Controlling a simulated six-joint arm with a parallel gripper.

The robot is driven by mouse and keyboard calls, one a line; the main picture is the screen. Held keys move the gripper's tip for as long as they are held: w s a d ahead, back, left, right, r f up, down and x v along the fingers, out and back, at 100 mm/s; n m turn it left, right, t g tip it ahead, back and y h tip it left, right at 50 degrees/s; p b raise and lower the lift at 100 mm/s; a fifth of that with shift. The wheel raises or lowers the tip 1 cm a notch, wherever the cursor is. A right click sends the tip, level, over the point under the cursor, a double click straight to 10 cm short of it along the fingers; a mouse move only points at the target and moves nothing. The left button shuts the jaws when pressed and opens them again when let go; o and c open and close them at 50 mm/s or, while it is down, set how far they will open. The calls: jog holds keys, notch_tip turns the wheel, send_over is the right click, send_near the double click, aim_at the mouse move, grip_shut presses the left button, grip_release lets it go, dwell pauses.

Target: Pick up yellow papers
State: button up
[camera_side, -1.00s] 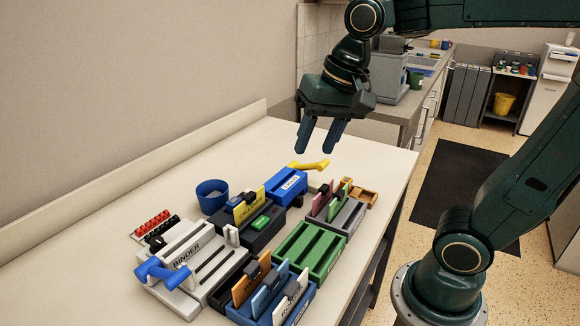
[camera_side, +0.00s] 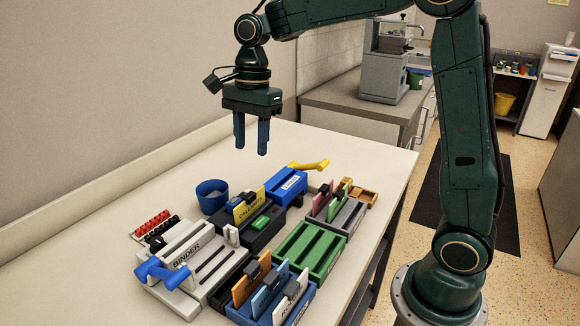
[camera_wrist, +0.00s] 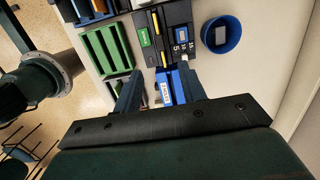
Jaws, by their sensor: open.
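The yellow papers (camera_side: 250,206) stand upright in a slot of a black holder (camera_side: 262,236), with a dark clip at their top. A yellow edge of them shows in the wrist view (camera_wrist: 157,22). My gripper (camera_side: 251,151) is open and empty, pointing down above the table behind the holder. In the wrist view its two fingers (camera_wrist: 160,85) stand apart, with the blue device partly visible between them.
A blue device (camera_side: 288,188) with a yellow handle stands behind the holder, and a blue cup (camera_side: 211,196) to its left. A green rack (camera_side: 310,252), grey binder machine (camera_side: 185,265) and blue rack (camera_side: 275,305) stand nearer. The table's back left is clear.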

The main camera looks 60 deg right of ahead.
aim_at(250, 194)
jog(key=shift+a+f, duration=0.15)
jog(key=shift+f, duration=1.3)
jog(key=shift+a+f, duration=0.2)
jog(key=shift+f, duration=1.2)
jog(key=shift+a+f, duration=0.15)
jog(key=shift+f, duration=1.3)
jog(key=shift+a+f, duration=0.25)
jog(key=shift+f, duration=1.05)
jog(key=shift+a+f, duration=0.2)
jog(key=shift+f, duration=1.05)
grip_shut()
